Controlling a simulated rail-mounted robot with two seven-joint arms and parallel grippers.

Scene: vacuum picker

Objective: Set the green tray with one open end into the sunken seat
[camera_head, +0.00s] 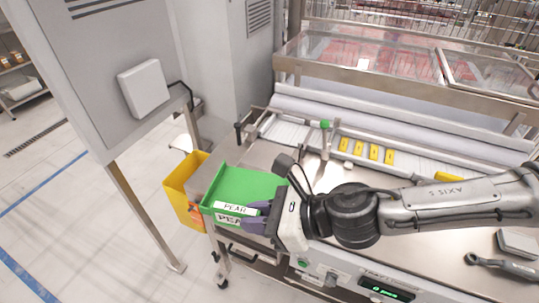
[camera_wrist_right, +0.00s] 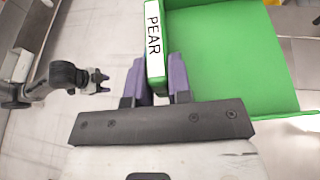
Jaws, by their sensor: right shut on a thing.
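The green tray (camera_head: 250,185) is at the left end of the steel table, tilted in the picture. My right gripper (camera_head: 257,215) is shut on its near wall, which carries a white PEAR label (camera_head: 235,208). In the right wrist view the purple fingers (camera_wrist_right: 160,78) straddle the tray's labelled wall (camera_wrist_right: 153,45), and the green floor (camera_wrist_right: 225,55) extends to the right. A second, partly covered label (camera_head: 229,219) shows just below the first. I cannot make out the sunken seat. Another gripper, seemingly my left (camera_wrist_right: 103,83), shows small and empty with its fingers apart.
A yellow bin (camera_head: 178,187) hangs left of the table. A rail with yellow labels (camera_head: 367,150) and a green-topped post (camera_head: 325,140) stand behind. A control panel (camera_head: 385,288) is on the front edge, and a grey tool (camera_head: 500,263) lies at right.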

